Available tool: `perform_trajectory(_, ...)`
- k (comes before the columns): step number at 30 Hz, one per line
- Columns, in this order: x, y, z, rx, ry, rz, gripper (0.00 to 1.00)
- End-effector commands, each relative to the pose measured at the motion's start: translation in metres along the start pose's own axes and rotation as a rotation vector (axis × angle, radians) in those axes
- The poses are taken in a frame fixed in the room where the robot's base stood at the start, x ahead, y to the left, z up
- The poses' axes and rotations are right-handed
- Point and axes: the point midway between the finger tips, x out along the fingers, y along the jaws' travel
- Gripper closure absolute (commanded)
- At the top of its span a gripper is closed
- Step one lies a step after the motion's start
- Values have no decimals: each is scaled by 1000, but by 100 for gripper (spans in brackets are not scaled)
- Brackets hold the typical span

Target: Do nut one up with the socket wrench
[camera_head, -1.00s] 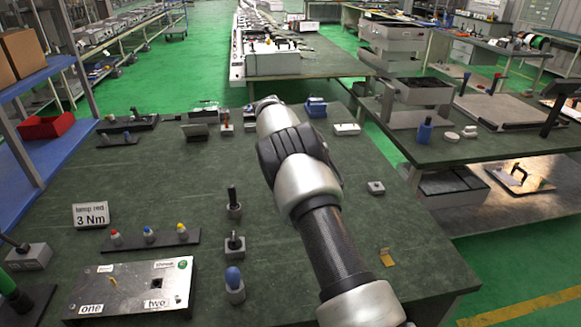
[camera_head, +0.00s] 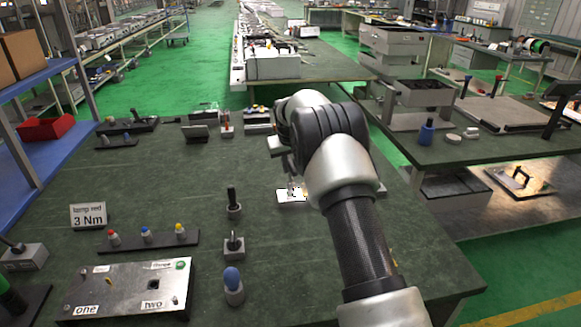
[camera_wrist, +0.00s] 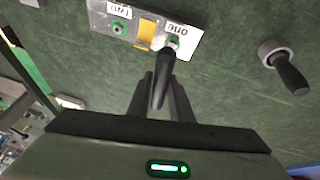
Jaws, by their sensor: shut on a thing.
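A small pale plate (camera_wrist: 100,14) with labels "one" and "two" lies on the green table. It also shows brightly lit in the head view (camera_head: 292,195). In the wrist view, a nut (camera_wrist: 118,27) stands beside the "two" label, and a yellow piece (camera_wrist: 147,32) lies between the two positions. My gripper (camera_wrist: 160,82) is shut on a dark socket wrench (camera_wrist: 163,68), whose far end is over the position beside "one". The wrench hides the nut there, so I cannot tell if it is fully seated. In the head view my arm hides most of the gripper.
A grey holder with a black handle (camera_wrist: 275,55) stands right of the plate in the wrist view. In the head view, several tools stand left of my arm, including a blue-topped one (camera_head: 232,280). A metal box (camera_head: 125,288) and a "3 Nm" sign (camera_head: 88,216) stand further left.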

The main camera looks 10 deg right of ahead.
Motion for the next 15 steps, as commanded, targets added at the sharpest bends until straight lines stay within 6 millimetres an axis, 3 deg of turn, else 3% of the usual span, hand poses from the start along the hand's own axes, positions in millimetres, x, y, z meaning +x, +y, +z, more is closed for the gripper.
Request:
perform_trajectory(11,-1,-1,0,-68,10,-29,100)
perform_trajectory(15,-2,2,-1,-179,30,-79,100)
